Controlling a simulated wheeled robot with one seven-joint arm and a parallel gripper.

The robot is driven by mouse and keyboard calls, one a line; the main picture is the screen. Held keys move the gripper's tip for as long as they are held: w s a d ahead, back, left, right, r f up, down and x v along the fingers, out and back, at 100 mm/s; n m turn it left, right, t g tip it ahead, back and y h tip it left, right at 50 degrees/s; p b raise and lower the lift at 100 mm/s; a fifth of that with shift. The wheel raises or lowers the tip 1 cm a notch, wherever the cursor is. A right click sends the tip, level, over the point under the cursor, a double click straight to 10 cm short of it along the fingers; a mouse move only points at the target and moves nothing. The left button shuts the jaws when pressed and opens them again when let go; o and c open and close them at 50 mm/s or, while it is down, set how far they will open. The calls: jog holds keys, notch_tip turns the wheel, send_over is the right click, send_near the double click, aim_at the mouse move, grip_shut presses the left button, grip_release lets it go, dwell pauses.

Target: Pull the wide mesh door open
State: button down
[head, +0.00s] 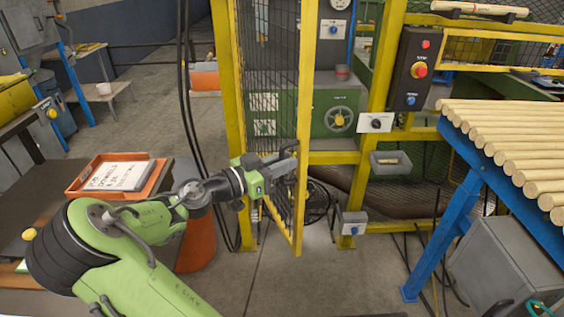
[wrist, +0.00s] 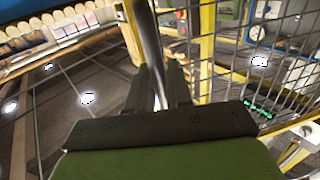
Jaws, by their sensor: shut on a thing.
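The wide mesh door (head: 303,100) has a yellow frame with dark wire mesh. In the head view it stands ajar, its free right edge swung out in front of the yellow post, with a gap to the right of it. Its mesh also shows in the wrist view (wrist: 232,75). My gripper (head: 286,155) is at about mid-height of the door, near its free edge. In the wrist view my gripper (wrist: 158,85) has its two dark fingers closed around a grey upright bar, the door handle (wrist: 149,40). The handle is mostly hidden by my gripper in the head view.
Behind the door is a green machine with a handwheel (head: 339,119). A control box with a red button (head: 419,70) hangs on the right post. A rack of wooden dowels (head: 500,130) stands right. An orange tray (head: 80,180) sits on the left table. Floor before the door is clear.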

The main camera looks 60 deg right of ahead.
jog(key=w+a+p, duration=0.3)
jog(key=w+a, duration=0.6)
jog(key=w, duration=0.2)
jog(key=shift+w+r+p, duration=0.15)
jog(key=shift+w+p, duration=0.2)
jog(key=shift+p, duration=0.05)
jog(key=c, duration=1.2)
grip_release()
jog(key=shift+d, duration=0.1)
jog(key=shift+c, duration=0.2)
jog(key=p+v, duration=0.2)
jog(key=v, duration=1)
